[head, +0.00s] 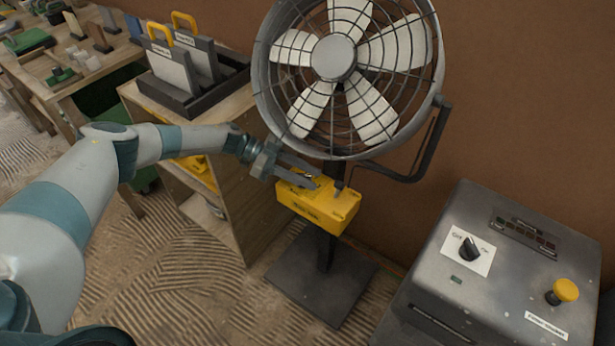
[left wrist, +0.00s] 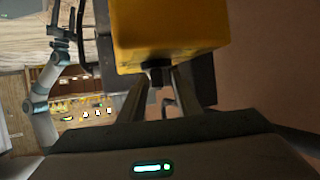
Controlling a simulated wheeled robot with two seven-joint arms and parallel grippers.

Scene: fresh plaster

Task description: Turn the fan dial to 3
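The fan control box (head: 325,204) is yellow and sits on the post of the fan (head: 345,70). My left gripper (head: 314,180) is at its upper left part. In the left wrist view the box (left wrist: 170,35) fills the top. The two fingers (left wrist: 160,82) of my left gripper reach either side of the dark dial (left wrist: 156,66) and seem to touch it. The dial's marks and pointer cannot be read, so its setting is hidden. A small arm like mine shows in the left wrist view, with a gripper (left wrist: 63,30) too small to judge.
A grey machine (head: 440,280) with a black knob (head: 470,248) and yellow button (head: 566,290) stands at right. A wooden cabinet (head: 232,200) with a dark tray (head: 200,100) stands left of the fan. A brown wall (head: 520,100) is close behind.

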